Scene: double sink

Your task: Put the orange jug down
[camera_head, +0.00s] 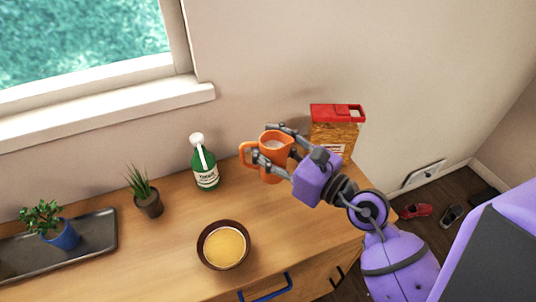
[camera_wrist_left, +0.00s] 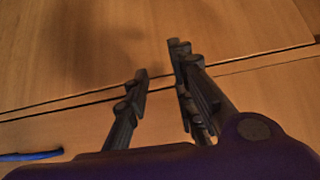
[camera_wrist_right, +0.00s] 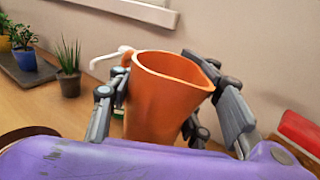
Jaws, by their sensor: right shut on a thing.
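The orange jug (camera_head: 270,163) is upright near the back wall in the head view, with its handle to the left. My right gripper (camera_head: 272,146) is shut on its body from two sides. In the right wrist view the jug (camera_wrist_right: 160,105) stands between the fingers of this gripper (camera_wrist_right: 150,112), its open rim up. Its base is hidden there, and I cannot tell whether it touches the wooden counter (camera_head: 180,240). My left gripper (camera_wrist_left: 163,90) shows only in the left wrist view, open and empty in front of wooden fronts.
A green bottle (camera_head: 205,170) stands left of the jug, and a red-topped box (camera_head: 336,130) stands right, close to the gripper. A brown bowl (camera_head: 224,262) is in front. A potted plant (camera_head: 147,200) and grey tray (camera_head: 100,235) are left. Counter between bowl and jug is clear.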

